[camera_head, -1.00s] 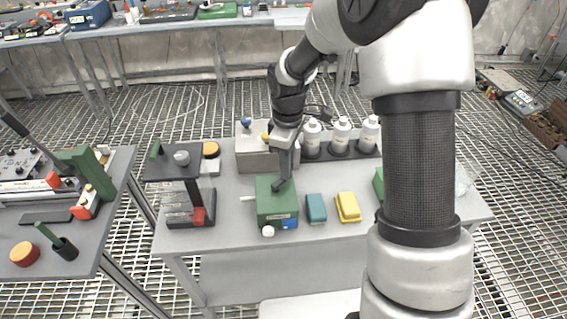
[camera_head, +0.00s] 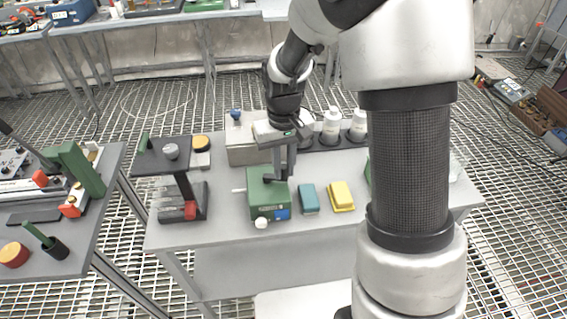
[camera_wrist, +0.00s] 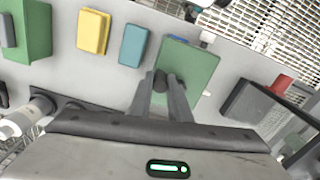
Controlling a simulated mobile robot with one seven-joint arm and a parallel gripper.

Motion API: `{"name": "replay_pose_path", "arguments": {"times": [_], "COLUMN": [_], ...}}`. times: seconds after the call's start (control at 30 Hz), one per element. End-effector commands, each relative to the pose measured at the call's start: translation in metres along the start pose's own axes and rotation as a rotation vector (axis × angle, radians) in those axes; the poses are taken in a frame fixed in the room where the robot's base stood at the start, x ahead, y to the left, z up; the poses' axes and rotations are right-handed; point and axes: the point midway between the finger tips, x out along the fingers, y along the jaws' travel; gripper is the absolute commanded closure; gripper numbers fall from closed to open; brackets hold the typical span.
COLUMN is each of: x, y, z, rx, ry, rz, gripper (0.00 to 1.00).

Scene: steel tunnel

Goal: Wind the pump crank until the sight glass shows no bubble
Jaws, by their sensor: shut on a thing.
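The pump is a green box (camera_head: 262,201) on the grey table in the head view, with a white knob (camera_head: 261,223) and a blue patch (camera_head: 283,214) at its front. It also shows in the wrist view (camera_wrist: 192,62). My gripper (camera_head: 279,179) is over the top of the box, pointing down. In the wrist view my gripper (camera_wrist: 163,84) is shut on the dark crank handle (camera_wrist: 160,78) at the box's edge. The crank arm is mostly hidden by the fingers. I cannot make out a sight glass or any bubble.
A teal block (camera_head: 309,199) and a yellow block (camera_head: 342,196) lie right of the pump. A dark stand (camera_head: 163,157) is on the left. White bottles (camera_head: 331,127) and a grey box (camera_head: 240,150) stand behind.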

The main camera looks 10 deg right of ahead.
Motion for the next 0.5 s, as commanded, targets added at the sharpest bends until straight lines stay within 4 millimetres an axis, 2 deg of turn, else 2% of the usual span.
{"name": "replay_pose_path", "arguments": {"times": [0.5], "x": [-0.002], "y": [-0.014], "z": [0.016], "rx": [0.488], "ry": [0.000], "rz": [0.001], "gripper": [1.00]}}
